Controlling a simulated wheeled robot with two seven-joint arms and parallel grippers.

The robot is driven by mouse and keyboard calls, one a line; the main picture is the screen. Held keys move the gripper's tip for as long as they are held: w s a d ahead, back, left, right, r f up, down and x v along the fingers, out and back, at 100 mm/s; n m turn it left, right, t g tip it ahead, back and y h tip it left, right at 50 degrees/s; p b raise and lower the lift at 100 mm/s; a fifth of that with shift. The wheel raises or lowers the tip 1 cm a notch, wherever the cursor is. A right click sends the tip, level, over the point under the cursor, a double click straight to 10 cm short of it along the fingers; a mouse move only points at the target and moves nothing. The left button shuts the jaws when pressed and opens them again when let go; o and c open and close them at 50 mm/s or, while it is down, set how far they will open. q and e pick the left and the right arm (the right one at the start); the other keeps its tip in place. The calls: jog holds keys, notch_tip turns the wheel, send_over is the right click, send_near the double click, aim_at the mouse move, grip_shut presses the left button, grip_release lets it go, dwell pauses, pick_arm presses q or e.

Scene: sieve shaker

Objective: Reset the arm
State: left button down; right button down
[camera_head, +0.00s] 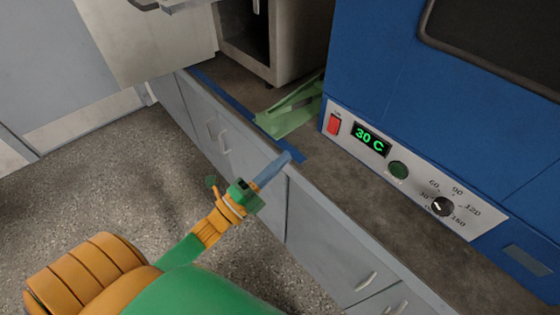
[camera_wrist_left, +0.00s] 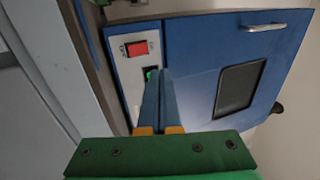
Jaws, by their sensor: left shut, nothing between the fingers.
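My left gripper (camera_head: 272,170) is shut and empty in the head view. Its blue fingers point up and right, near the front edge of the counter. In the left wrist view its two fingers (camera_wrist_left: 161,98) lie side by side, with the blue oven behind them. The orange and green left arm comes in from the bottom left of the head view. My right gripper does not show in either view.
The blue oven (camera_head: 385,85) stands on the counter (camera_head: 350,185), with a red switch (camera_head: 335,124), a display reading 30 C (camera_head: 370,139) and a dial (camera_head: 442,206). Green items (camera_head: 290,108) lie left of it. Grey drawers (camera_head: 315,235) are below. Open floor (camera_head: 120,170) lies left.

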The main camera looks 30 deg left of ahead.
pick_arm(q)
jog(key=s+a+f+n+g+y+p, duration=0.1)
jog(key=s+f+n+g+y, duration=0.2)
jog(key=f, duration=0.5)
jog(key=s+a+f+n+g+y+p, duration=0.1)
jog(key=f+n+g, duration=0.1)
jog(key=f+n, duration=0.35)
jog(key=s+a+f+n+g+y+p, duration=0.1)
jog(key=f+n+g+y, duration=0.15)
jog(key=f, duration=0.75)
jog(key=s+d+f+n+g, duration=0.1)
jog(key=s+f+n+g, duration=0.3)
jog(key=s, duration=0.9)
jog(key=s+d+f+n+g+p, duration=0.1)
jog(key=s+f+n+g, duration=0.3)
jog(key=s+f+g, duration=0.3)
jog(key=s+f+y, duration=0.1)
jog(key=s+f, duration=0.2)
jog(key=s, duration=0.3)
jog(key=shift+d+n+g+p, duration=0.3)
jog(key=shift+d+g, duration=0.05)
jog(key=shift+d, duration=0.05)
jog(key=shift+f, duration=0.1)
